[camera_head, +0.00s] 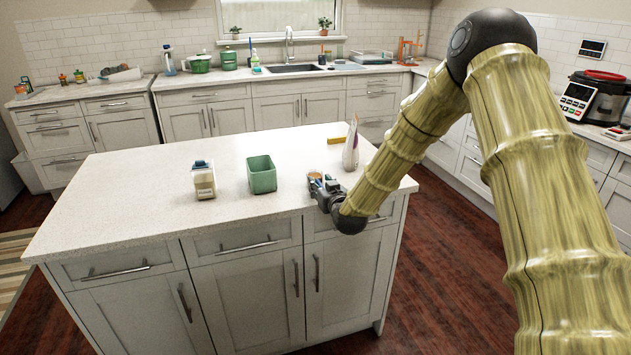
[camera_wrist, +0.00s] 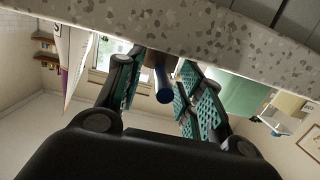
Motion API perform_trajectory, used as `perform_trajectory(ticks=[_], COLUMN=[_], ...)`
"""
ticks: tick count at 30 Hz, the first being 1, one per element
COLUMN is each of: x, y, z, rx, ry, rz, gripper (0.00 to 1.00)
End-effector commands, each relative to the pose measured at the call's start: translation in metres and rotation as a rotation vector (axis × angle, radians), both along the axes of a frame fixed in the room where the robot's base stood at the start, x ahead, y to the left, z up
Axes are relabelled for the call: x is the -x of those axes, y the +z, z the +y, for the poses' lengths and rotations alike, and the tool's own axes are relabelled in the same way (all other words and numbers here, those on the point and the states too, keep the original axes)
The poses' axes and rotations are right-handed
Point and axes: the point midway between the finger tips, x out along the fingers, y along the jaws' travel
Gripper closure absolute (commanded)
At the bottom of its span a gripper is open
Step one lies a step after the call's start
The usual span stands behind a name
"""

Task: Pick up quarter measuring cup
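My gripper (camera_head: 328,188) is at the island counter's front edge, beside a small brownish cup-like thing (camera_head: 314,176), likely the measuring cup. It is small and partly hidden by the gripper, so its size marking cannot be read. In the wrist view, my gripper (camera_wrist: 160,92) has its two teal-padded fingers apart. A blue-ended rod (camera_wrist: 164,84), which looks like a handle, points toward the camera between them. Gaps seem to show on both sides of it, and the fingers do not look closed on it.
The counter's left part is clear. The speckled counter edge (camera_wrist: 220,40) is close to the fingers.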

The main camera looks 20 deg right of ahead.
Motion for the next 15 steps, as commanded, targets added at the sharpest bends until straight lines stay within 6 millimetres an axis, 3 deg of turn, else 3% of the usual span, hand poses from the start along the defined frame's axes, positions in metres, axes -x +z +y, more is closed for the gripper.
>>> perform_trajectory(ticks=[10,15], x=[-0.0065,-0.0065], y=[-0.0017,-0.0016], z=[0.0004,0.0005], rx=[0.000,0.000], ry=[0.000,0.000], rz=[0.001,0.001], gripper=[0.63,0.94])
